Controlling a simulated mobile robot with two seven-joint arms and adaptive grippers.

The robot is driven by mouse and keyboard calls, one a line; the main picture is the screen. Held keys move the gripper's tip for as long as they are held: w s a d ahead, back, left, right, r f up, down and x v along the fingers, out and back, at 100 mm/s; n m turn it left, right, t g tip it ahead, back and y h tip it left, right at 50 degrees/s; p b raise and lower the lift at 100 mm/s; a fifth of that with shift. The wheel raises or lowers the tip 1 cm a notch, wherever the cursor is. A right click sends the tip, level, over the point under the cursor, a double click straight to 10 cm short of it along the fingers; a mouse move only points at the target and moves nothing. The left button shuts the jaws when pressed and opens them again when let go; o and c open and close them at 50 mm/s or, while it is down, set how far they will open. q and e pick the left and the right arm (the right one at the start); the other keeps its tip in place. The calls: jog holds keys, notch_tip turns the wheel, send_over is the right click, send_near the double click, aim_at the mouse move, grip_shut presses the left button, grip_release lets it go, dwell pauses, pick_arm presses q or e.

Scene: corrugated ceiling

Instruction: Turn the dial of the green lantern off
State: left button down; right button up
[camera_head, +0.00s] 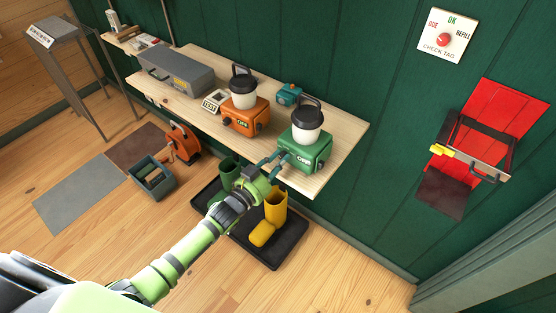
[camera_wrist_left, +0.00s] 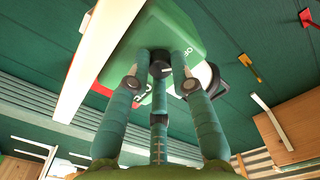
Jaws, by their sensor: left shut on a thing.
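The green lantern (camera_head: 310,153) stands upright near the right end of the wooden shelf, with a white globe and a dark handle on top. It also shows in the left wrist view (camera_wrist_left: 190,28). My left gripper (camera_head: 277,161) reaches up from the front left to the lantern's left front face. In the left wrist view its fingers (camera_wrist_left: 162,70) close around the dark dial (camera_wrist_left: 160,69), which has a pale mark. The fingers hide most of the dial in the head view. My right gripper is out of view.
An orange lantern (camera_head: 245,118) stands left of the green one, with a TEST box (camera_head: 215,101) and grey case (camera_head: 176,73) further left. A small teal box (camera_head: 289,94) sits behind. Below, a black tray (camera_head: 281,252) holds boots. The shelf's front edge is close to my gripper.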

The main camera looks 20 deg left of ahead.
pick_arm(q)
jog(key=shift+f+n, duration=0.1)
jog(key=shift+n, duration=0.6)
jog(key=shift+s+f, duration=0.1)
jog(key=c, duration=1.1)
grip_release()
jog(key=shift+d, duration=0.1)
jog(key=v, duration=1.2)
